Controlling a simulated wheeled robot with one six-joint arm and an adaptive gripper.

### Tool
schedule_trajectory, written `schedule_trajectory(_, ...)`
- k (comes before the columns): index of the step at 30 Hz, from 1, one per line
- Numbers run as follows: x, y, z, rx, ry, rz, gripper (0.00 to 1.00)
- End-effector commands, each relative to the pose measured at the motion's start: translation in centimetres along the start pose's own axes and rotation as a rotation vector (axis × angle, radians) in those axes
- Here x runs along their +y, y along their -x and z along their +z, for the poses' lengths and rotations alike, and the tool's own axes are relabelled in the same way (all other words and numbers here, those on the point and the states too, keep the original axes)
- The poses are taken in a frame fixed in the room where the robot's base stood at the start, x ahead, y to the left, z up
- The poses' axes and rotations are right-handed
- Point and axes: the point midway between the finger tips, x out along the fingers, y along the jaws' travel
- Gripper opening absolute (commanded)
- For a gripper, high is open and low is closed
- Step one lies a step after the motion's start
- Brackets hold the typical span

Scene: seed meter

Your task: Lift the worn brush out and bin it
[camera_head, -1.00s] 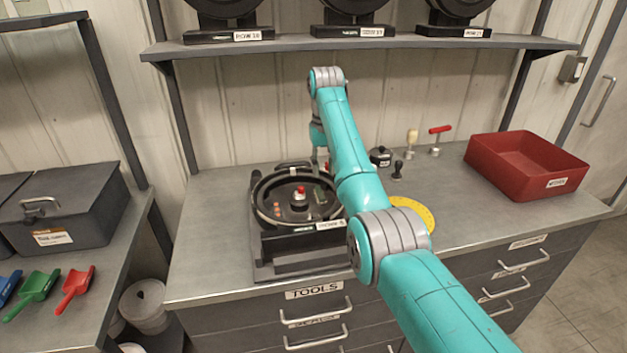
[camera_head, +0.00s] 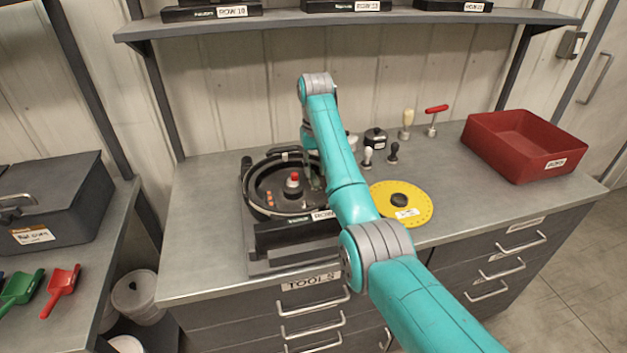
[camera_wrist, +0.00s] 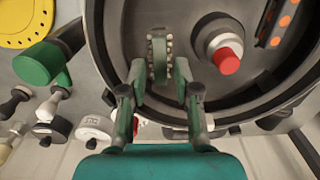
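The seed meter (camera_head: 252,205), a round dark housing, sits on the bench. Inside it are a red-tipped hub (camera_wrist: 223,53) and orange marks. The worn brush (camera_wrist: 158,58), a small greenish-grey strip with pale bristle tufts along its sides, is inside the housing near the rim. My gripper (camera_wrist: 159,76) is over it, with one finger on each side. The fingers look open, with narrow gaps beside the brush; contact is hard to tell. In the head view my arm hides the brush. A red bin (camera_head: 553,172) stands at the bench's right end; its label is not clearly readable.
A yellow seed disc (camera_head: 418,208) lies right of the meter. Behind it stand small knobbed tools, a dark round pot (camera_head: 375,138) and a red T-handled tool (camera_head: 433,118). A shelf (camera_head: 400,17) hangs above. The bench front between disc and bin is clear.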

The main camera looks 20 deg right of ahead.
Motion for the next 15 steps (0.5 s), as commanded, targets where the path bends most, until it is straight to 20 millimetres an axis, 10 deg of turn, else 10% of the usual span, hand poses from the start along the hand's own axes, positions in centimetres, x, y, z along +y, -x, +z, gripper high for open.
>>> schedule_trajectory(15, 0.1, -3.8, 0.3, -0.001, 0.000, 0.000, 0.31)
